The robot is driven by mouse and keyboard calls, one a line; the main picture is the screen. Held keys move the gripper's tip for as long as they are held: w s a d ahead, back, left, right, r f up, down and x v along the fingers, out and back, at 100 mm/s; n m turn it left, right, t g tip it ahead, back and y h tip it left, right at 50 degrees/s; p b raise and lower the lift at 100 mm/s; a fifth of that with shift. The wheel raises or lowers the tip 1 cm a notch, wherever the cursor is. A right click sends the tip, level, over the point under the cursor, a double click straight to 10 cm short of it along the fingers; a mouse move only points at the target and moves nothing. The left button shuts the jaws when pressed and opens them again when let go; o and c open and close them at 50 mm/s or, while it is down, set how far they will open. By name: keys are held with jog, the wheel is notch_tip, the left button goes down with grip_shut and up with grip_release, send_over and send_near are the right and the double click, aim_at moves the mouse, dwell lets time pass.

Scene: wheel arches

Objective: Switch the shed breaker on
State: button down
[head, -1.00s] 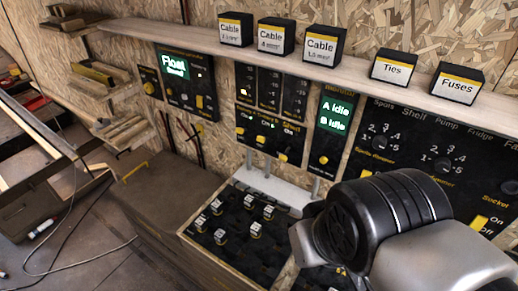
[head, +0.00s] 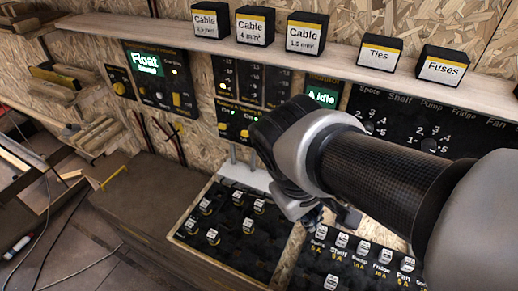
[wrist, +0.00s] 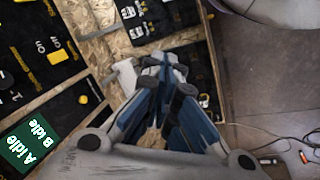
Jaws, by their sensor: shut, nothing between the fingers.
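My gripper (head: 312,216) reaches down over the left end of the right-hand breaker board (head: 305,280). In the wrist view its blue-grey fingers (wrist: 166,66) are closed together with nothing between them. That board carries white-labelled breakers, among them Shelf (head: 337,243), Pump (head: 360,248) and Fridge (head: 383,254). The left breaker board (head: 222,255) holds several more white-labelled breakers, too small to read. I cannot read a Shed label on either board. The fingertips overlap the breaker rows in the wrist view; whether they touch one is unclear.
A wall panel with a green A Idle display (head: 321,96) stands behind my arm, partly hidden. A shelf (head: 160,27) with labelled boxes runs above. The brown bench top (head: 130,195) at left is clear.

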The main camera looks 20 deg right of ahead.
jog(key=w+d+f+n+g+h, duration=0.1)
jog(key=w+d+f+n+h, duration=0.2)
jog(key=w+d+n+h, duration=0.45)
jog(key=w+d+f+n+g+h, duration=0.1)
jog(key=w+d+f+n+h, duration=0.2)
jog(key=w, duration=0.7)
jog(key=w+a+f+n+t, duration=0.3)
jog(key=w+f+n+t, duration=0.1)
jog(key=f, duration=0.3)
jog(key=w+a+f+n+t+p, duration=0.1)
jog(key=w+a+f+n+t, duration=0.2)
jog(key=f, duration=0.4)
jog(key=w+a+f+n+t, duration=0.4)
jog(key=w+f+n+t, duration=0.1)
jog(key=f+n+t, duration=0.2)
jog(key=shift+w+f+t, duration=0.2)
jog(key=shift+f+t, duration=0.1)
jog(key=shift+f, duration=0.2)
jog(key=shift+d, duration=0.1)
jog(key=w+d+r, duration=0.4)
jog(key=w+d, duration=0.1)
jog(key=d, duration=0.1)
jog(key=shift+w+r+b, duration=0.3)
jog(key=shift+w+b, duration=0.05)
jog(key=shift+w, duration=0.05)
